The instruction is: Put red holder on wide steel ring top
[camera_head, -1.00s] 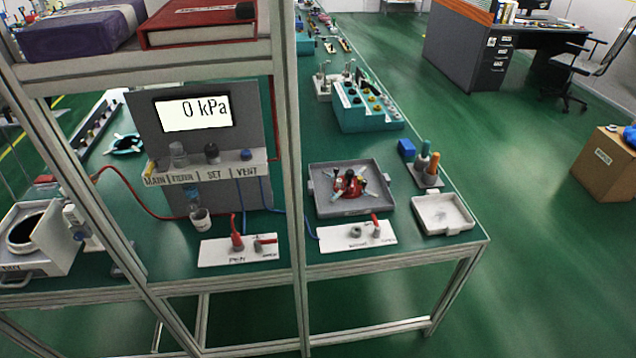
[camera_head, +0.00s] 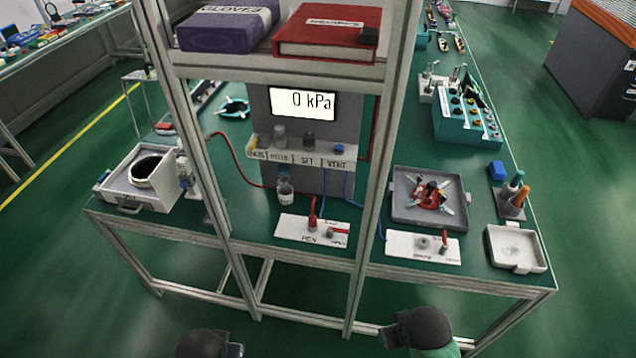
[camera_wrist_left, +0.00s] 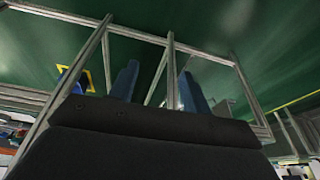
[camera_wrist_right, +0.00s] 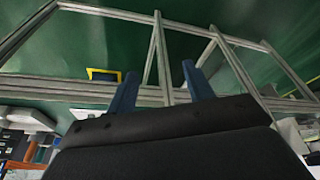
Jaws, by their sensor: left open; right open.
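The red holder (camera_head: 432,195) looks like a red piece with several light and dark parts around it; it lies in a grey square tray (camera_head: 400,213) on the right of the bench. A wide steel ring (camera_head: 150,171) with a dark opening sits in a pale box-like unit at the bench's left end. My left gripper (camera_wrist_left: 159,73) shows two blue fingers apart with nothing between them. My right gripper (camera_wrist_right: 160,70) is also open and empty. In the head view only dark rounded parts of my arms show at the bottom edge, in front of and below the bench; the fingers are hidden there.
Frame posts and a shelf with a purple box (camera_head: 228,25) and red binder (camera_head: 328,32) stand before the bench.

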